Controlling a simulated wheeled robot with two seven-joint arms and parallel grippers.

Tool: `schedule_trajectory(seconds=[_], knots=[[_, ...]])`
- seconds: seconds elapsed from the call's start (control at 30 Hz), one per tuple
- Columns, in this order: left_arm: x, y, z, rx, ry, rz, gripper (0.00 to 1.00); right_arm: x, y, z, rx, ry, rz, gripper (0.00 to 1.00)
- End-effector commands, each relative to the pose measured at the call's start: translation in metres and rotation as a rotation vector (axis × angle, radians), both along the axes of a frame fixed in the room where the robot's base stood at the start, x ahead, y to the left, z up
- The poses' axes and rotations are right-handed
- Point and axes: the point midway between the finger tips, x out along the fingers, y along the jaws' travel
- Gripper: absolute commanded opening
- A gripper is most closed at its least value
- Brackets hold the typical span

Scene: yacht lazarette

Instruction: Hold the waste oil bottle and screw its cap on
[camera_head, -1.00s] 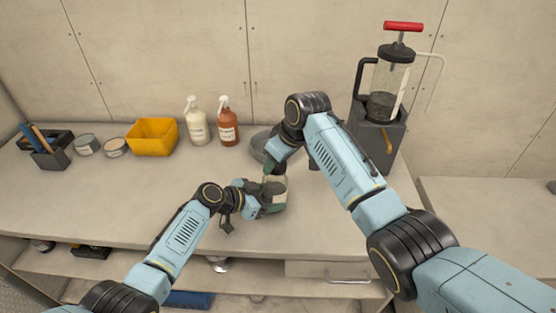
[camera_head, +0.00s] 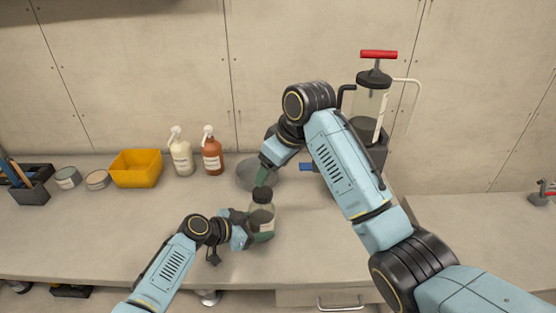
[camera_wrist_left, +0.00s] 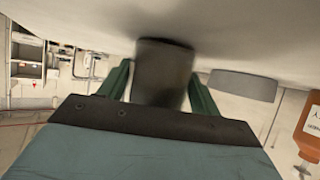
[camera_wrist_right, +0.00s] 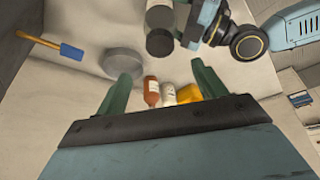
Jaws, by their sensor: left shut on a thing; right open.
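The waste oil bottle (camera_head: 262,221) is clear with dark contents and a pale label, and stands upright near the front of the bench. My left gripper (camera_head: 258,238) is shut around its lower body from the left; the left wrist view shows the dark bottle (camera_wrist_left: 163,75) between the green fingers. The dark cap (camera_head: 262,194) sits on top of the bottle; it also shows in the right wrist view (camera_wrist_right: 159,43). How tightly it is seated cannot be told. My right gripper (camera_head: 263,176) is open and empty, just above and behind the cap, apart from it.
Spray bottles (camera_head: 212,152), a yellow bin (camera_head: 136,169) and tins stand left. A pump with red handle (camera_head: 372,100) stands at right, behind my right arm.

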Motion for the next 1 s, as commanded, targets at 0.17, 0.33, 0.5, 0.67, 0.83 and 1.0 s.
schedule_trajectory(seconds=[0.17, 0.33, 0.5, 0.67, 0.83, 1.0], knots=[[-0.006, 0.0, -0.008, 0.007, 0.016, -0.006, 0.23, -0.005, -0.006, 0.019, 0.002, 0.0, 0.0, 0.7], [-0.006, 0.0, -0.008, 0.007, 0.016, -0.006, 0.23, -0.007, -0.008, 0.024, 0.002, 0.0, -0.001, 0.7], [-0.005, 0.0, -0.008, 0.007, 0.016, -0.006, 0.23, -0.007, -0.008, 0.024, 0.001, 0.001, -0.001, 0.7], [-0.004, 0.0, -0.006, 0.005, 0.012, -0.004, 0.83, -0.007, -0.008, 0.023, 0.001, 0.001, -0.001, 0.7], [-0.002, 0.0, -0.004, 0.004, 0.007, -0.003, 0.89, -0.007, -0.008, 0.023, 0.001, 0.001, -0.001, 0.7], [-0.002, 0.001, -0.002, 0.002, 0.004, -0.001, 0.89, -0.007, -0.008, 0.023, 0.001, 0.001, -0.001, 0.7]])
